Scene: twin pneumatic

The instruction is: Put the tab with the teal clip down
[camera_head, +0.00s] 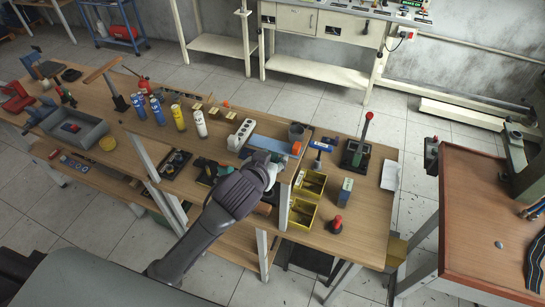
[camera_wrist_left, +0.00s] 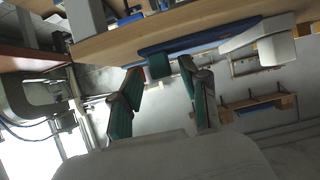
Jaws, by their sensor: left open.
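My left gripper (camera_head: 276,160) is at the front edge of the wooden bench, beside a blue mat or tray (camera_head: 272,146). In the left wrist view its two fingers (camera_wrist_left: 162,82) with teal pads stand apart, open. A small teal block (camera_wrist_left: 160,65), possibly the teal clip, shows between the fingertips, against a long blue strip (camera_wrist_left: 205,36) at the bench edge. I see no finger closed on it. Whether a tab is attached to it I cannot tell. In the head view the wrist hides this spot. My right gripper is not in view.
Yellow bins (camera_head: 302,214) are right of the gripper. A white block with holes (camera_head: 241,134) and an orange block (camera_head: 296,147) are close behind it. A red-handled lever press (camera_head: 357,150) stands farther right. Blue and yellow cans (camera_head: 178,117) stand left.

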